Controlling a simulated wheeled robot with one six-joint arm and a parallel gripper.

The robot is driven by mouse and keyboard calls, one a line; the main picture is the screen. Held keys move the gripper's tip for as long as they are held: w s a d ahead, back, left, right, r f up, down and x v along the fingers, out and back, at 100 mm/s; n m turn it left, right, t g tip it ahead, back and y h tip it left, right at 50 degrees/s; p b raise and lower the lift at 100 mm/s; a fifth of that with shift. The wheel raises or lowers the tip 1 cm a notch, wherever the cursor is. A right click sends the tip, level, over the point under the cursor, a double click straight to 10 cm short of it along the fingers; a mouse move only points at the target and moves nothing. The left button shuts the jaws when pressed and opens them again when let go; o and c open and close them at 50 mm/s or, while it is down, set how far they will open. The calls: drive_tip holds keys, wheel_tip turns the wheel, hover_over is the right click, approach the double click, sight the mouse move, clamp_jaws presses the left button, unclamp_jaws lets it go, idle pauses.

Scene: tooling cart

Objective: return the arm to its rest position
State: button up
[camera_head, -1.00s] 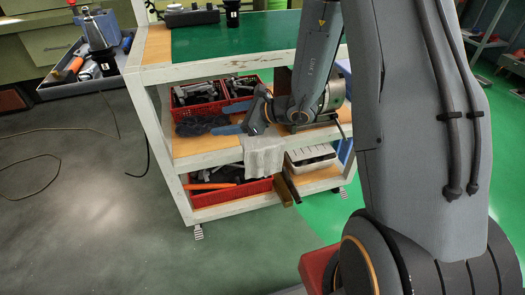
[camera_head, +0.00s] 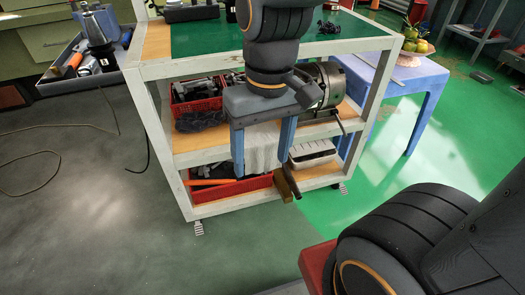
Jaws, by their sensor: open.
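My gripper (camera_head: 263,174) is in front of the tooling cart (camera_head: 290,50), at the height of its middle shelf, pointing down. Its two blue fingers are spread wide apart, with nothing held between them. My wrist covers part of the middle shelf and of the green top.
Red bins (camera_head: 197,96) of parts stand on the middle shelf, a metal chuck (camera_head: 328,84) to their right. A white tray (camera_head: 313,153) is on the lower shelf. A blue table (camera_head: 412,78) with a fruit bowl stands right. A grey tray (camera_head: 77,72) is at left. Open floor lies in front.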

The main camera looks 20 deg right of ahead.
drive_tip(key=shift+d, duration=0.15)
idle(0.8)
drive_tip(key=d+r+m+p, duration=0.1)
drive_tip(key=d+r+p, duration=0.6)
drive_tip(key=p, duration=0.6)
drive_tip(key=shift+d+m+h+p, duration=0.2)
drive_tip(key=shift+m+h+p, duration=0.2)
drive_tip(key=shift+s, duration=0.1)
